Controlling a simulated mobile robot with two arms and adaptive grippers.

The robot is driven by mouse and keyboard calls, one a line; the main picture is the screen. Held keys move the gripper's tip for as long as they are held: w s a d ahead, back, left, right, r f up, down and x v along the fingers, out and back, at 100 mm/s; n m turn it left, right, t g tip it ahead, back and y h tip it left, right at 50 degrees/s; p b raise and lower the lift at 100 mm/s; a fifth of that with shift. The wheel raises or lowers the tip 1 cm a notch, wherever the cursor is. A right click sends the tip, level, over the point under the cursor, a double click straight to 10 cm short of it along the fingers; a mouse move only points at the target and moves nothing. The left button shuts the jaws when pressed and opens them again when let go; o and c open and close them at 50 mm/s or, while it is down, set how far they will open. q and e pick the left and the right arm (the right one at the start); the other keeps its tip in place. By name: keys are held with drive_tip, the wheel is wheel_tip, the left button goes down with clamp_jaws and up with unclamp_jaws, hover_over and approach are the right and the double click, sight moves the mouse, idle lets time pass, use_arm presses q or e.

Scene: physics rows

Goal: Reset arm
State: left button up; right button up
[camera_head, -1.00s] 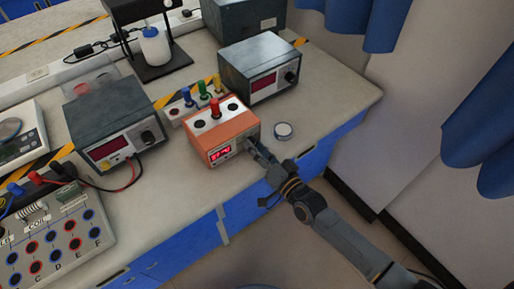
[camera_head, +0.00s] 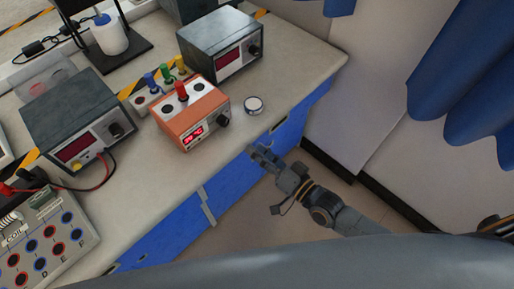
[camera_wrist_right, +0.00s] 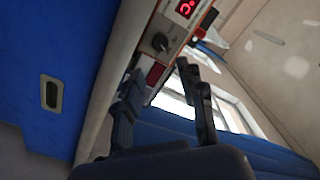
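My right gripper (camera_head: 264,158) hangs just off the front edge of the bench, in front of the blue cabinet side. In the right wrist view its two fingers (camera_wrist_right: 166,92) stand apart with nothing between them. An orange instrument box (camera_head: 194,116) with a lit red display and a dark knob stands on the bench, apart from the gripper. Its display and knob also show at the top of the right wrist view (camera_wrist_right: 172,30). My left gripper is not in view.
Grey power supplies (camera_head: 222,45) and (camera_head: 78,125) stand on the bench (camera_head: 150,185). A terminal board (camera_head: 45,245) is at lower left. Blue curtains (camera_head: 460,95) hang at right; open floor lies below the gripper.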

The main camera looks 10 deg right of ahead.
idle(0.3)
drive_tip(key=s+d+f+n+g+h, duration=0.15)
drive_tip(key=d+f, duration=0.25)
drive_tip(key=f, duration=0.5)
drive_tip(key=s+d+f+g+h, duration=0.2)
drive_tip(key=d+f+h, duration=0.15)
drive_tip(key=f, duration=0.65)
drive_tip(key=s+d+f+g+h, duration=0.2)
drive_tip(key=d+f, duration=0.2)
drive_tip(key=f, duration=0.5)
drive_tip(key=s+d+f+g+h, duration=0.1)
drive_tip(key=s+f+g, duration=0.1)
drive_tip(key=s+f, duration=0.4)
drive_tip(key=s+d+f+n+g+h, duration=0.1)
drive_tip(key=s+f, duration=0.5)
drive_tip(key=s, duration=0.8)
drive_tip(key=s+d+f+n+g+h, duration=0.1)
drive_tip(key=s+f+g, duration=0.4)
drive_tip(key=s, duration=0.5)
drive_tip(key=shift+d+f+h, duration=0.3)
drive_tip(key=shift+d+f, duration=0.1)
drive_tip(key=shift+d, duration=0.4)
drive_tip(key=shift+w+n, duration=0.1)
drive_tip(key=shift+n, duration=0.15)
